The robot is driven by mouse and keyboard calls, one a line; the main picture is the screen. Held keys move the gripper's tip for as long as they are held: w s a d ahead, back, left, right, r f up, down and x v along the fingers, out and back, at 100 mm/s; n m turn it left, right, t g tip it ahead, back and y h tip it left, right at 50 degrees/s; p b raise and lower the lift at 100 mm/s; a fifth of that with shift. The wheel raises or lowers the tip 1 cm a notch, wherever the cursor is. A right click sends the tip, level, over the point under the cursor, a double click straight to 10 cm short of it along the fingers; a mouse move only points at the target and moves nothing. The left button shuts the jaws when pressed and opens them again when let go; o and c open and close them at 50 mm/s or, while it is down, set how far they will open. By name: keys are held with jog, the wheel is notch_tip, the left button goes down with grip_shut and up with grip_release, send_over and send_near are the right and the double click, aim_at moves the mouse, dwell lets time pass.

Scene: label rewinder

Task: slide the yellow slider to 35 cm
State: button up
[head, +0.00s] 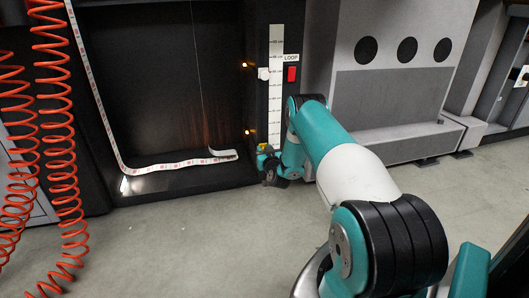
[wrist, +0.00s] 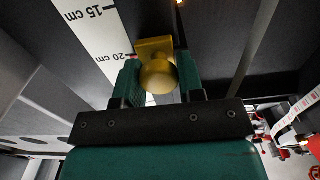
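The yellow slider (wrist: 158,76) has a round knob on a flat yellow plate. In the wrist view it is beside the 20 cm mark of the white scale (wrist: 85,30). My gripper (wrist: 158,84) has its teal fingers close on both sides of the knob, with no clear gap, so it looks shut on it. In the head view my gripper (head: 268,163) is at the low end of the scale (head: 276,105), and only a small bit of the yellow slider (head: 264,147) shows; my gripper partly hides it.
Beside the scale are a white block (head: 263,73), a red piece (head: 292,74) and a LOOP label (head: 291,58). A label strip (head: 180,164) loops in the dark bay to the left. Orange coiled hoses (head: 60,130) hang at far left. The floor in front is clear.

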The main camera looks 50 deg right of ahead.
aim_at(261, 110)
grip_shut()
notch_tip(261, 110, up, 16)
jog(key=p, duration=1.2)
jog(key=shift+f, duration=0.25)
jog(key=o, duration=0.8)
grip_release()
jog(key=shift+a+r, duration=0.1)
jog(key=shift+o, duration=0.5)
